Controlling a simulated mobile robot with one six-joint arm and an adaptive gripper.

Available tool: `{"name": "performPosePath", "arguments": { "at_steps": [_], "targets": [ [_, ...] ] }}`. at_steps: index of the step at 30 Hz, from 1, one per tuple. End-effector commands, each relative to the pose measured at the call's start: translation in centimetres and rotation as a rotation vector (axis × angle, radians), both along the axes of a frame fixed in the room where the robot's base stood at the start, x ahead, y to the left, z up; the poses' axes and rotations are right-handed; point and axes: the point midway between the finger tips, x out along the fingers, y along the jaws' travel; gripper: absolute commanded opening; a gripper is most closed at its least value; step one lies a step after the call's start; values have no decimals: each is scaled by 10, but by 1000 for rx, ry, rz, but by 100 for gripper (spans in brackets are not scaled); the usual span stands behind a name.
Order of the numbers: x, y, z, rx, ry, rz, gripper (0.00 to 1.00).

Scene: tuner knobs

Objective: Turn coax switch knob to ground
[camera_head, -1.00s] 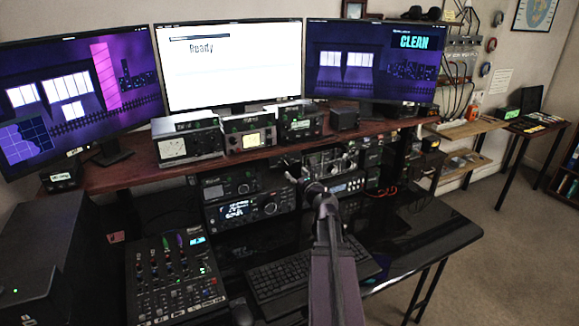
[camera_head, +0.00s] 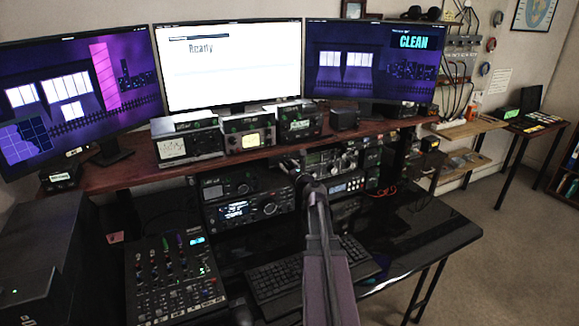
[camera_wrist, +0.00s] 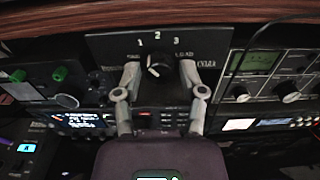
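The coax switch is a black panel (camera_wrist: 106,45) under the shelf in the wrist view, marked 1, 2 and 3. Smaller words beside the numbers are too blurred to read surely. Its round dark knob (camera_wrist: 160,67) has a white mark, and its exact setting is hard to tell. My gripper (camera_wrist: 158,77) is open, with one finger on each side of the knob. The fingers look apart from the knob, though depth is unclear. In the head view my gripper (camera_head: 304,178) is below the shelf, and the switch cannot be made out clearly there.
The wooden shelf (camera_head: 110,178) runs just above the switch. A radio with green knobs (camera_wrist: 62,85) is at the left and a meter unit (camera_wrist: 262,75) at the right. Below are radios (camera_head: 240,210), a mixer (camera_head: 175,280) and a keyboard (camera_head: 275,277).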

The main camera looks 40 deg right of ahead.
Motion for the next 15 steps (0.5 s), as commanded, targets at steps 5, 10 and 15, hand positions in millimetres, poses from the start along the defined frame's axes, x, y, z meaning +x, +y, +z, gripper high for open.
{"name": "performPosePath", "arguments": {
  "at_steps": [5,10,15],
  "targets": [
    [0,0,0,0,0,0,0],
    [1,-1,0,0,0,-1,0],
    [1,1,0,-2,0,-1,0]
  ]
}}
